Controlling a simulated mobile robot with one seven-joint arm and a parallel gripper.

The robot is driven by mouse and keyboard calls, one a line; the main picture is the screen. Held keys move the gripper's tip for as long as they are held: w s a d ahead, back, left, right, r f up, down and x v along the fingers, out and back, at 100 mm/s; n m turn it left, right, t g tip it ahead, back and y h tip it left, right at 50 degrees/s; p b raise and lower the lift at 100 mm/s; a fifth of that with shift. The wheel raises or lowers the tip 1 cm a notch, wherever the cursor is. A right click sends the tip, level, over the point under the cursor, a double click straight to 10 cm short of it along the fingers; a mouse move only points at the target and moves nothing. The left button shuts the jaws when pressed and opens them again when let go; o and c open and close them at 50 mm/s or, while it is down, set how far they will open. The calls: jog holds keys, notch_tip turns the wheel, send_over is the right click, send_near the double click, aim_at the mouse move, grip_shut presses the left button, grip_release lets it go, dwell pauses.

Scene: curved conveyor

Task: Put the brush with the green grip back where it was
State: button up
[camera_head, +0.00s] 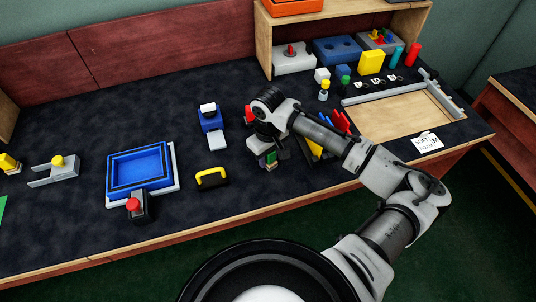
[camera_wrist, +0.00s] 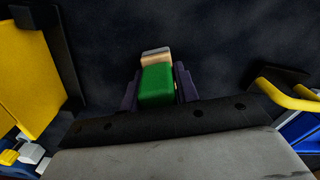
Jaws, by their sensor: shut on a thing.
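My gripper (camera_head: 267,158) is over the dark mat near the middle of the table, pointing down. It is shut on the brush with the green grip. In the wrist view the green grip (camera_wrist: 157,86) sits between the two dark fingers of my gripper (camera_wrist: 158,90), with a tan and grey part at its far end. In the head view only a small part of the brush (camera_head: 271,163) shows below the gripper, and my arm hides the area behind it. I cannot tell whether the brush touches the mat.
A yellow-handled black tool (camera_head: 212,179) lies left of my gripper. A blue tray (camera_head: 172,164) and a red-button box (camera_head: 139,209) stand farther left. A blue device (camera_head: 210,121) is behind. A wooden-floored frame (camera_head: 405,112) and a shelf (camera_head: 264,45) are at right.

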jog(key=o, duration=0.5)
jog(key=shift+f, duration=0.2)
jog(key=o, duration=0.4)
jog(key=shift+o, duration=0.2)
jog(key=shift+r, duration=0.1)
notch_tip(320, 180, up, 12)
jog(key=shift+r+b, duration=0.15)
jog(key=shift+b, duration=1)
